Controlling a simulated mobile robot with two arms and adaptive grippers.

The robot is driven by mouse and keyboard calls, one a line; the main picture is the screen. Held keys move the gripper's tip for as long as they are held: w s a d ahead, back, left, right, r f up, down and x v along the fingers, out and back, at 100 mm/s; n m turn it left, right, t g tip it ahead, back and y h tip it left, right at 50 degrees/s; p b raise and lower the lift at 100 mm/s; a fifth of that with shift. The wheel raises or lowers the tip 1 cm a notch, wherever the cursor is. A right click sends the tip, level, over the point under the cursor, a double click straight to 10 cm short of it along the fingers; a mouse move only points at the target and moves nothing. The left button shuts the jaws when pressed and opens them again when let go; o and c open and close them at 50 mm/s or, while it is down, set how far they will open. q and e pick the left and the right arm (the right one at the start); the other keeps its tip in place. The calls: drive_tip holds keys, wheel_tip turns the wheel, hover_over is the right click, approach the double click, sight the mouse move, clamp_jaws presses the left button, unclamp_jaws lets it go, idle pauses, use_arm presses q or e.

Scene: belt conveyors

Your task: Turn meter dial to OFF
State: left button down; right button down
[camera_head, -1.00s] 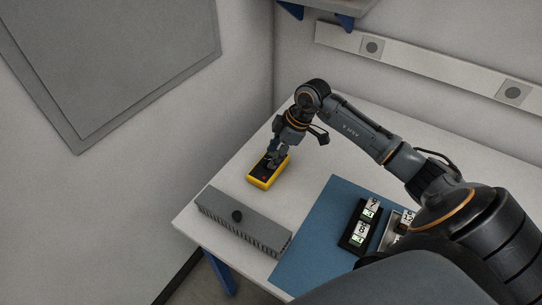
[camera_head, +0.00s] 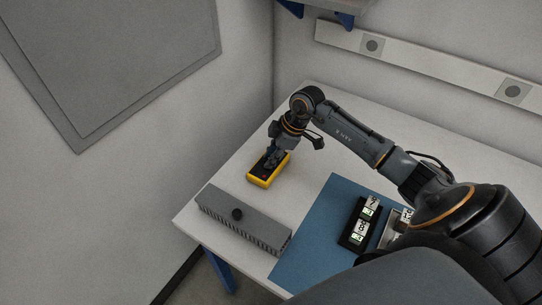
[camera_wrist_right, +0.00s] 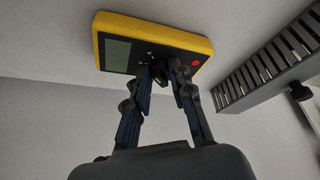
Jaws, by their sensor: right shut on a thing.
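The yellow meter (camera_head: 262,182) lies on the white table near its far left side. In the right wrist view the meter (camera_wrist_right: 105,22) shows a yellow rim, a dark face, a grey screen and a red spot. My right gripper (camera_head: 273,161) is over the meter's face. In the right wrist view its fingers (camera_wrist_right: 163,72) are shut on the dark dial (camera_wrist_right: 158,76) in the middle of the face. The fingers hide much of the dial, so its pointing direction cannot be read. My left gripper is not in view.
A grey slotted box (camera_head: 228,222) with a black knob lies at the table's left edge. A blue mat (camera_head: 312,240) holds a black block (camera_head: 352,240) with small displays. White table (camera_head: 240,160) around the meter is clear.

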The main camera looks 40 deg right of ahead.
drive_tip(key=n, duration=0.2)
drive_tip(key=n+g, duration=0.1)
drive_tip(key=n, duration=0.1)
drive_tip(key=shift+w+d+y, duration=0.2)
drive_tip(key=shift+y, duration=0.2)
drive_tip(key=n, duration=0.1)
drive_tip(key=n+g, duration=0.1)
drive_tip(key=n, duration=0.1)
drive_tip(key=n+g+b, duration=0.1)
drive_tip(key=shift+w+n, duration=0.25)
drive_tip(key=shift+n, duration=0.05)
drive_tip(key=n, duration=0.1)
drive_tip(key=n+g+b, duration=0.1)
drive_tip(key=n, duration=0.1)
drive_tip(key=n+g+b, duration=0.1)
drive_tip(key=n, duration=0.1)
drive_tip(key=shift+w+a, duration=0.15)
drive_tip(key=shift+w, duration=0.1)
drive_tip(key=shift+w+a+n+g+h+b, duration=0.1)
drive_tip(key=shift+n+g+h+b, duration=0.25)
drive_tip(key=shift+n, duration=0.7)
drive_tip(key=shift+n+g+h+b, duration=0.25)
drive_tip(key=shift+n+g+b, duration=0.15)
drive_tip(key=shift+n, duration=0.65)
drive_tip(key=c, duration=1.1)
unclamp_jaws()
drive_tip(key=shift+c, duration=0.2)
